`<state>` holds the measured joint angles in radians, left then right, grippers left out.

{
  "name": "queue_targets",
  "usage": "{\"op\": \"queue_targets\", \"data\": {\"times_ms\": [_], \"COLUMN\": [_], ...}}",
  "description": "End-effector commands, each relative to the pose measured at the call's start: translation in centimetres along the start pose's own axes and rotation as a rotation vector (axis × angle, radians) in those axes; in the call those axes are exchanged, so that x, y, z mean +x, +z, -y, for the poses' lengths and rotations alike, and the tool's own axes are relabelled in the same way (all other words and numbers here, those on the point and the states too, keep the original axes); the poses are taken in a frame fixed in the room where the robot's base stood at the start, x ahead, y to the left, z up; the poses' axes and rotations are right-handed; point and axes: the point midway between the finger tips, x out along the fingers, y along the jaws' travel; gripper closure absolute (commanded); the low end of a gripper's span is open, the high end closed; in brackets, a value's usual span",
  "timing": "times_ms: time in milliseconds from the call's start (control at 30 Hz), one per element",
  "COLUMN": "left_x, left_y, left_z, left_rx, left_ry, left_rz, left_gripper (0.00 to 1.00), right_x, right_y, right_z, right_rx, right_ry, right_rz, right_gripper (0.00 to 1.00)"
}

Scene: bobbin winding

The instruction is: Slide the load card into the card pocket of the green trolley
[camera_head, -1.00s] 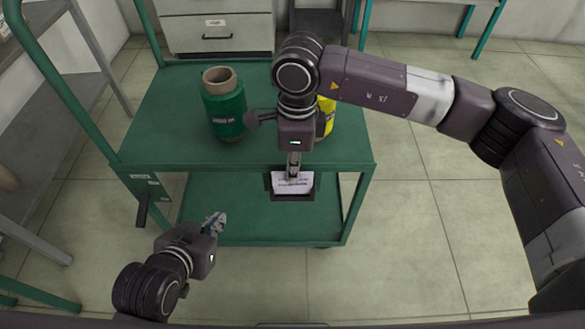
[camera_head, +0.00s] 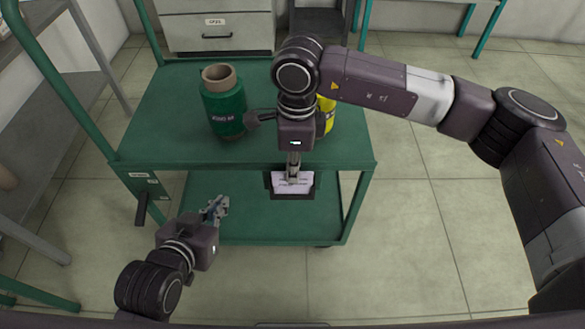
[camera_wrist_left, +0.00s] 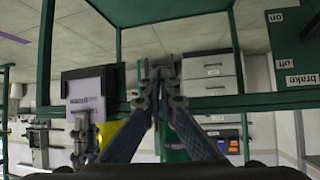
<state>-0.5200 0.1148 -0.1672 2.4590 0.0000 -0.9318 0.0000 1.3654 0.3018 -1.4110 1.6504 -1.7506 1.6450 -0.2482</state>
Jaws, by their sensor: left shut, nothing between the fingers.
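The white load card (camera_head: 291,181) stands at the black card pocket (camera_head: 292,195) on the front edge of the green trolley (camera_head: 340,150). The card's lower part appears inside the pocket's frame; how deep is unclear. My right gripper (camera_head: 293,176) points down with its fingers closed on the card's upper edge. The left wrist view also shows the card (camera_wrist_left: 84,95) and pocket (camera_wrist_left: 88,76), with the right gripper's fingers at the card. My left gripper (camera_head: 219,205) is shut and empty, in front of the trolley, below and left of the pocket. It also shows in the left wrist view (camera_wrist_left: 160,72).
A green bobbin (camera_head: 224,108) and a yellow bobbin (camera_head: 326,115) stand on the trolley's top. A brake lever (camera_head: 142,208) hangs at its left front corner. A grey shelf (camera_head: 50,130) stands at left. The floor at right is clear.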

Motion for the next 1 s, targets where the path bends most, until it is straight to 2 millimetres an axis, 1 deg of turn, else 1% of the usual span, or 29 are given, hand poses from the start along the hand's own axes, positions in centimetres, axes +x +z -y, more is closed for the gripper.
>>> {"op": "queue_targets", "data": {"times_ms": [300, 733, 1000], "left_x": [0.1, 0.2, 0.2], "left_y": [-0.9, -1.0, -1.9], "left_z": [-0.1, -0.1, -0.2], "left_rx": [0.000, 0.000, 0.001], "left_ry": [0.002, 0.002, 0.005], "left_rz": [-0.037, -0.044, -0.082], "left_gripper": [1.00, 1.00, 1.00], "right_x": [0.2, 0.2, 0.4], "right_y": [0.0, 0.0, 0.0], "right_z": [0.0, 0.0, 0.0], "right_rx": [0.000, 0.000, 0.000], "right_ry": [0.000, 0.000, 0.000], "right_rz": [0.000, 0.000, 0.000], "right_gripper": [1.00, 1.00, 1.00]}}
